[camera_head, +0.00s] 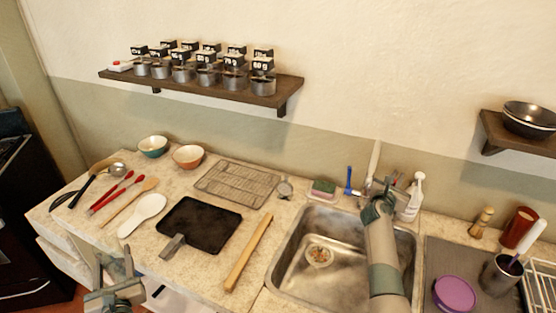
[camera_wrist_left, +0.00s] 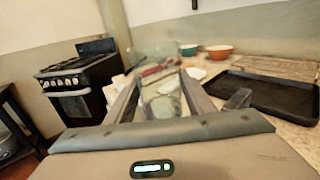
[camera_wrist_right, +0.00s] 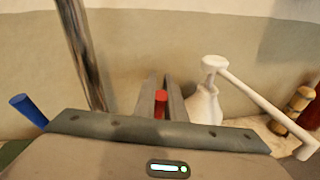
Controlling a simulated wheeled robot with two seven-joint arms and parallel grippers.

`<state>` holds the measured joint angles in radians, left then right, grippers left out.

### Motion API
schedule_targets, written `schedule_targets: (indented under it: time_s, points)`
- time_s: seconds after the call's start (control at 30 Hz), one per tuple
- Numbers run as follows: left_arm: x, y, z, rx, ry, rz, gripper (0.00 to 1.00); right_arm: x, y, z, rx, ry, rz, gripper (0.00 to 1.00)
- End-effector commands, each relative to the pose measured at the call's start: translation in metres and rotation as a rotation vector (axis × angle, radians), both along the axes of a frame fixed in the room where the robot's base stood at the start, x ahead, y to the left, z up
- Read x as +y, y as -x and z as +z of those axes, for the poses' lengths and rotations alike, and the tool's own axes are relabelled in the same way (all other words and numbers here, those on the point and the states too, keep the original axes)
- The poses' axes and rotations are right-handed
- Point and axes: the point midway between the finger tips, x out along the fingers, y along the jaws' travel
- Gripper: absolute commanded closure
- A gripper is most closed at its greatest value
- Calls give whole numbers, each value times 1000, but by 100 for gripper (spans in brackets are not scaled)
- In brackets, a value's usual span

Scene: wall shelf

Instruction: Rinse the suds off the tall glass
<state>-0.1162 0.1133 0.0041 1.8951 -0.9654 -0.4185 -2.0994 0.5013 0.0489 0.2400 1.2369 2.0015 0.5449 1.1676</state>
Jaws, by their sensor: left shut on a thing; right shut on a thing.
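The tall glass (camera_wrist_left: 160,98) is see-through and stands between the fingers of my left gripper (camera_head: 114,264) in the left wrist view. That gripper is shut on it, left of the sink and near the counter's front edge. Pale patches show in the glass, but I cannot tell if they are suds. My right gripper (camera_head: 384,190) is at the back of the sink (camera_head: 286,262), by the tap. It is shut on a small red piece (camera_wrist_right: 160,103), apparently the tap's handle. The chrome tap pipe (camera_wrist_right: 84,50) rises left of it. I see no running water.
A black tray (camera_head: 200,225) and a rolling pin (camera_head: 248,252) lie between the left gripper and the sink. A purple lid (camera_head: 454,294) lies right.

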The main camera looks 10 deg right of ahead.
Motion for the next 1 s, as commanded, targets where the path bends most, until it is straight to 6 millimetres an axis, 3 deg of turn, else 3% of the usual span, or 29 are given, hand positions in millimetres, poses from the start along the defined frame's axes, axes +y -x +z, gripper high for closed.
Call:
schedule_targets:
  time_s: [0.17,0.2,0.27,0.73,1.0]
  points:
    - [0,0,0,-2,-1,0,83,1,0,-1,-1,-1,1,100]
    - [0,0,0,-2,-1,0,83,1,0,-1,-1,-1,1,83]
    - [0,0,0,-2,-1,0,83,1,0,-1,0,0,1,71]
    - [0,0,0,-2,-1,0,83,4,3,0,0,1,1,71]
    - [0,0,-1,-2,-1,0,83,20,21,2,-2,-1,1,71]
